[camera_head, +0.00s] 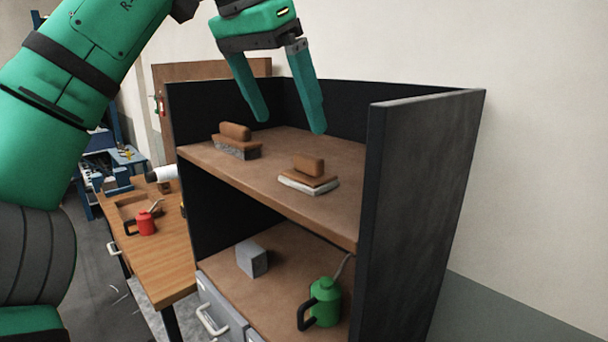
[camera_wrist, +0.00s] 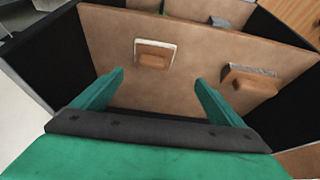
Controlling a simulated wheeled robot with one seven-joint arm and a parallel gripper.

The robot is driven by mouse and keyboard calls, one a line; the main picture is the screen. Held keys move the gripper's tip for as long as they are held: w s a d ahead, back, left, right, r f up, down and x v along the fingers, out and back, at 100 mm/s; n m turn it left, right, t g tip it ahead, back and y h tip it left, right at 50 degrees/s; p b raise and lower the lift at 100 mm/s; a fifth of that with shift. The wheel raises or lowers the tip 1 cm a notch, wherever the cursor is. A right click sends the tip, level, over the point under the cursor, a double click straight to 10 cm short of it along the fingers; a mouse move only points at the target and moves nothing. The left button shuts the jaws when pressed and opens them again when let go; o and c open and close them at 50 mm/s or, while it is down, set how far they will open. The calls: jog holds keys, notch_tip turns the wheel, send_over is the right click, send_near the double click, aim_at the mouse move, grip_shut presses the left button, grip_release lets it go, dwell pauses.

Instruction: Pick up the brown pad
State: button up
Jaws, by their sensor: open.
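Two brown-handled pads lie on the upper brown shelf (camera_head: 270,192). One, a brown pad with a white underside (camera_head: 309,172), is near the shelf's front edge; it also shows in the wrist view (camera_wrist: 153,60). The other, a brown pad with a speckled grey underside (camera_head: 235,139), lies further left, and at the right in the wrist view (camera_wrist: 250,82). Which one the task names, I cannot tell. My gripper (camera_head: 291,126) is open and empty above the shelf, fingers pointing down, apart from both pads. In the wrist view the white-edged pad appears beyond the fingertips, between them.
Dark panels (camera_head: 425,170) wall the shelf's sides and back. The lower shelf holds a grey block (camera_head: 252,259) and a green oil can (camera_head: 325,302). A wooden table (camera_head: 160,258) with a red can (camera_head: 146,223) stands left. Bare shelf surrounds the pads.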

aim_at(306, 156)
jog(key=shift+s+d+x, duration=0.15)
jog(key=shift+s+x, duration=0.1)
jog(key=shift+x, duration=1.5)
jog(key=shift+s+d+x, duration=0.15)
jog(key=shift+s+x, duration=0.05)
jog(key=shift+x, duration=1.5)
jog(key=shift+s+d+x, duration=0.15)
jog(key=shift+s+x, duration=0.1)
jog(key=shift+x, duration=1.5)
jog(key=shift+f, duration=0.1)
jog(key=c, duration=1.2)
jog(key=shift+r, duration=5.05)
